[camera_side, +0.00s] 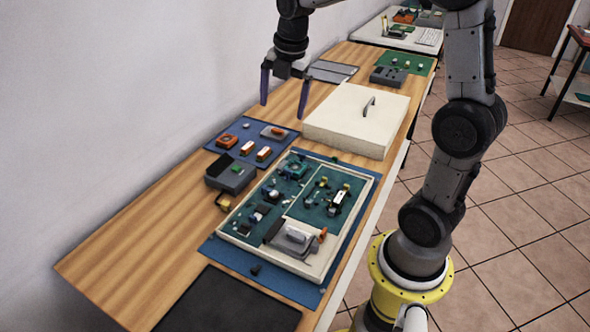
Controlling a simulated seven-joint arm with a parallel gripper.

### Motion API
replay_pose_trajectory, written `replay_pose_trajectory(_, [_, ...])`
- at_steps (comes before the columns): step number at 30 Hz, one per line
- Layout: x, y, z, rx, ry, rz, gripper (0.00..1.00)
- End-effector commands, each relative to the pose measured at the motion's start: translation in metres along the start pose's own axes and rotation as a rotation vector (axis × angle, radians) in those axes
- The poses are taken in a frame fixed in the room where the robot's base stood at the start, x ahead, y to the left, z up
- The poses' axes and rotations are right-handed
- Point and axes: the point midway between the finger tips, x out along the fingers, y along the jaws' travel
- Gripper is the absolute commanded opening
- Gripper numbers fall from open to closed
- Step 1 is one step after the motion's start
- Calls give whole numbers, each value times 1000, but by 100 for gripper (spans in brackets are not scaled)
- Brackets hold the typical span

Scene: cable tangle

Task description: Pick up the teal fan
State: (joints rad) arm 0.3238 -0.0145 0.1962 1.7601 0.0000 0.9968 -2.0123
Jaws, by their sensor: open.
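A small square teal part that looks like the fan (293,167) lies in the upper left of a shallow cream tray (324,269) with a teal floor. Dark wires and small parts lie close around it; I cannot tell whether any cross it. My gripper (283,110) hangs with its fingers pointing down and spread apart, with nothing between them. It is above the wooden table, beyond the tray and near the blue mat, well away from the fan.
A blue mat (226,127) with orange and grey parts and a dark grey bin (222,179) are at the left. A black mat (225,304) lies in front. The table's left end is bare.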

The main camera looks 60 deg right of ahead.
Motion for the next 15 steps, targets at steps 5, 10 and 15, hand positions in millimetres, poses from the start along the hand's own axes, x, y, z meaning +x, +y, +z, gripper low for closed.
replay_pose_trajectory(5, [62,1,47,48,42,-115,100])
replay_pose_trajectory(10, [95,-15,64,102,74,-182,100])
replay_pose_trajectory(15, [111,-22,68,118,78,-192,100])
